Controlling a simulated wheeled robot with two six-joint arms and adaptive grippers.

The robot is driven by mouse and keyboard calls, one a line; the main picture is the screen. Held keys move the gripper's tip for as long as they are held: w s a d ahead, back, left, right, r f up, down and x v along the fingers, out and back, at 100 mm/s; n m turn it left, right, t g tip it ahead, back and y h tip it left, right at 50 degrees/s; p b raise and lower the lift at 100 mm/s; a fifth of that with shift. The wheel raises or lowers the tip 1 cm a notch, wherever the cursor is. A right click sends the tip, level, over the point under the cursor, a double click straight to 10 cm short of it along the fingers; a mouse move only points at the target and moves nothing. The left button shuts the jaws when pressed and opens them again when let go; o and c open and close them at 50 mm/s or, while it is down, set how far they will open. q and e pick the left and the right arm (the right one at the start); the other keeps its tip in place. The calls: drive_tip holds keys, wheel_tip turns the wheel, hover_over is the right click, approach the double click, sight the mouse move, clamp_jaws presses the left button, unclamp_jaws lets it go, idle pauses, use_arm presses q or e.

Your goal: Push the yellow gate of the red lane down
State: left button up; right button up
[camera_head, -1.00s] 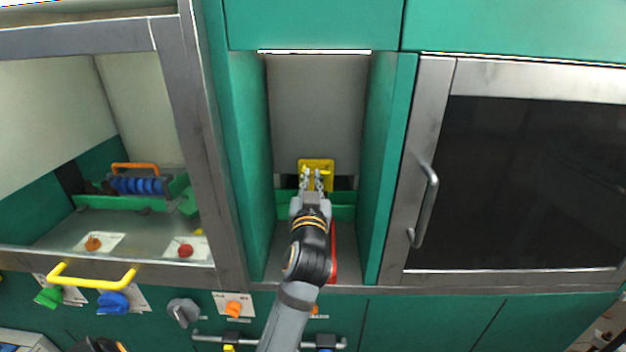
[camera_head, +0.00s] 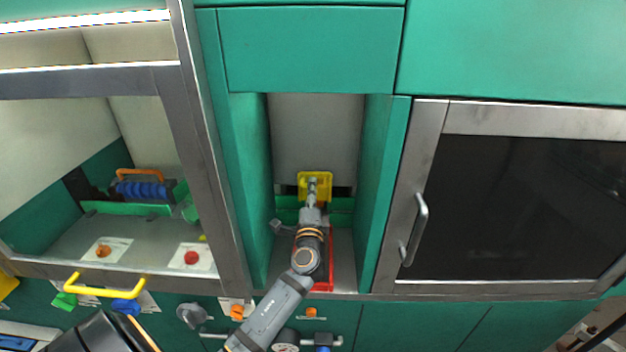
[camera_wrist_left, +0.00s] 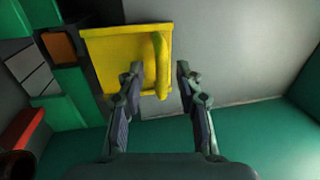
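The yellow gate (camera_head: 303,181) stands upright at the back of the niche, above the green trough. It fills the upper left of the left wrist view (camera_wrist_left: 100,45), with a raised yellow bar (camera_wrist_left: 160,62) along its right side. My left gripper (camera_head: 313,182) is right in front of the gate, its fingers seen nearly edge-on. In the left wrist view my left gripper (camera_wrist_left: 160,76) is open, one finger on each side of the bar; contact cannot be told. The red lane (camera_head: 328,270) is partly hidden under my arm. My right gripper does not show.
Green side walls (camera_head: 377,190) close in the niche on both sides. A grey door with a handle (camera_head: 420,230) is to the right. A glazed cabinet with a blue coil (camera_head: 140,189) and a yellow handle (camera_head: 105,291) is to the left.

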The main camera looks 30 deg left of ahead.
use_arm(q)
drive_tip(key=shift+x, duration=1)
drive_tip(key=shift+r, duration=0.1)
clamp_jaws()
